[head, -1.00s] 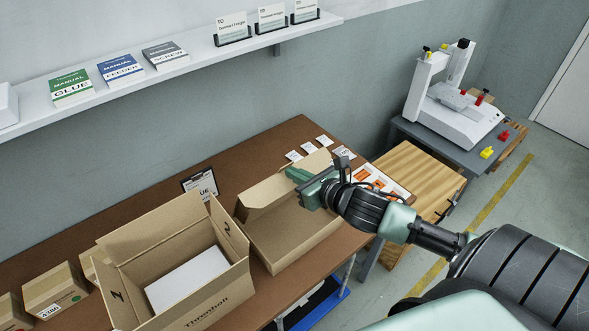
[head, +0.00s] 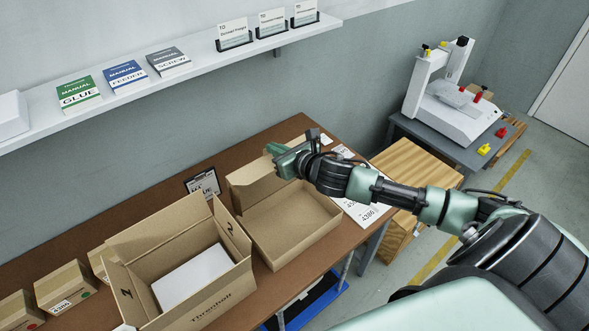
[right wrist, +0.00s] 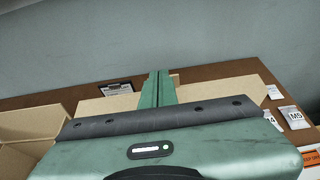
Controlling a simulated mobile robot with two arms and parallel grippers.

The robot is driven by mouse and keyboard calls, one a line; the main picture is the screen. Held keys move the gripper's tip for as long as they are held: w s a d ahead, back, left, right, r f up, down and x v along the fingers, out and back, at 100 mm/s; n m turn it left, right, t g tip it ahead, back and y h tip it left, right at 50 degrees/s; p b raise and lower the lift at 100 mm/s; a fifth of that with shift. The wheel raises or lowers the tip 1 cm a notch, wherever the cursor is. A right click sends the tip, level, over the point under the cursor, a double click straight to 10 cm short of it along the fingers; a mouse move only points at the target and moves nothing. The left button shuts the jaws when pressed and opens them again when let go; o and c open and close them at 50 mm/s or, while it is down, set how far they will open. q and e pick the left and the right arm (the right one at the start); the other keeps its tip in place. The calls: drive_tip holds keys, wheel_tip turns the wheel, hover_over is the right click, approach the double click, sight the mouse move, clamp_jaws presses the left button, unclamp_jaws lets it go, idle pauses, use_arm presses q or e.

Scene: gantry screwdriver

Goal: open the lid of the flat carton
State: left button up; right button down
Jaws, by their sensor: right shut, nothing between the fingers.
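The flat carton (head: 290,222) is a shallow brown cardboard box on the brown table, open at the top with an empty inside. Its lid (head: 250,184) stands up along the back edge, leaning away from the box. My right gripper (head: 275,150) is at the lid's upper edge, above the back of the carton, shut with nothing between its fingers. In the right wrist view its green fingers (right wrist: 157,88) are together in front of the lid (right wrist: 215,92). Whether they touch the lid I cannot tell. My left gripper is not in view.
A taller open carton (head: 215,300) holding a white block stands left of the flat carton. Small boxes (head: 62,287) are at the far left. A clipboard (head: 202,183) leans by the wall. A shelf (head: 195,68) runs above. A white machine (head: 445,108) stands at the right.

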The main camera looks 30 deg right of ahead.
drive_tip(key=shift+w+a+r+p, duration=0.1)
drive_tip(key=shift+w+r+p, duration=0.05)
drive_tip(key=shift+w, duration=0.45)
drive_tip(key=shift+w+r+p, duration=0.15)
drive_tip(key=shift+w, duration=0.4)
drive_tip(key=shift+w+f, duration=0.1)
drive_tip(key=shift+w, duration=0.15)
